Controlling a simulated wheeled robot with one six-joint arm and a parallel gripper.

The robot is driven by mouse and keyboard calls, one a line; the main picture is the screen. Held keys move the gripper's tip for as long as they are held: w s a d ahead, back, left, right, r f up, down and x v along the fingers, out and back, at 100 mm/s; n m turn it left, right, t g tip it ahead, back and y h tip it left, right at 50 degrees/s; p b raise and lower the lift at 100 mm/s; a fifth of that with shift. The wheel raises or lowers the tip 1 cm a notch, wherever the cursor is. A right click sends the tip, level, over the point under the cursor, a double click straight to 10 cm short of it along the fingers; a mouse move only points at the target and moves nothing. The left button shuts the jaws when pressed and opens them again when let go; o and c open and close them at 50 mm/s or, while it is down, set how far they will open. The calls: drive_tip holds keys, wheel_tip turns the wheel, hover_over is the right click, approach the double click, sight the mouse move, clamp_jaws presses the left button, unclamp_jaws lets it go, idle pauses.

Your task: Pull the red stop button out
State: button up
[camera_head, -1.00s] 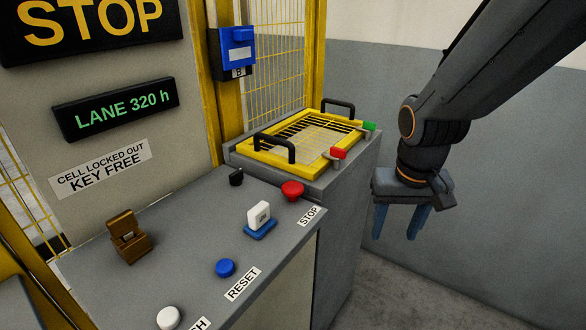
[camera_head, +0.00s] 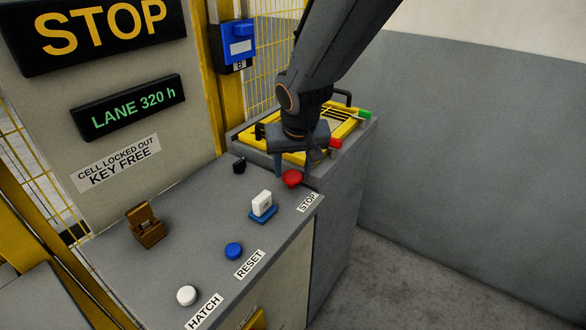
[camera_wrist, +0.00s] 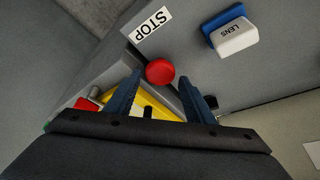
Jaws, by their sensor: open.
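The red stop button (camera_head: 292,177) is a round mushroom cap on the grey console top, beside the STOP label (camera_head: 308,201). My gripper (camera_head: 297,168) is over the console's far right corner, pointing down, close to the button. In the wrist view the red button (camera_wrist: 160,71) shows just beyond and between the two blue fingertips (camera_wrist: 163,82). The fingers are apart with nothing between them that I can see gripped. Whether a finger touches the button cannot be told.
A white block on a blue base (camera_head: 263,206) stands near the button, and a black knob (camera_head: 239,165) lies to its left. The yellow-framed hatch (camera_head: 345,131) with a red tab (camera_head: 335,143) is behind. Blue (camera_head: 233,251) and white (camera_head: 187,295) buttons are nearer.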

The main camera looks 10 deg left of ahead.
drive_tip(key=shift+x, duration=1)
drive_tip(key=c, duration=1.2)
drive_tip(key=shift+r+p, duration=0.5)
drive_tip(key=shift+r, duration=0.3)
drive_tip(key=shift+c, duration=0.2)
drive_tip(key=o, duration=1.2)
drive_tip(key=shift+o, duration=0.2)
drive_tip(key=b+v, duration=0.1)
drive_tip(key=v, duration=0.6)
drive_tip(key=shift+s+r+b, duration=0.15)
drive_tip(key=shift+r+b, duration=0.2)
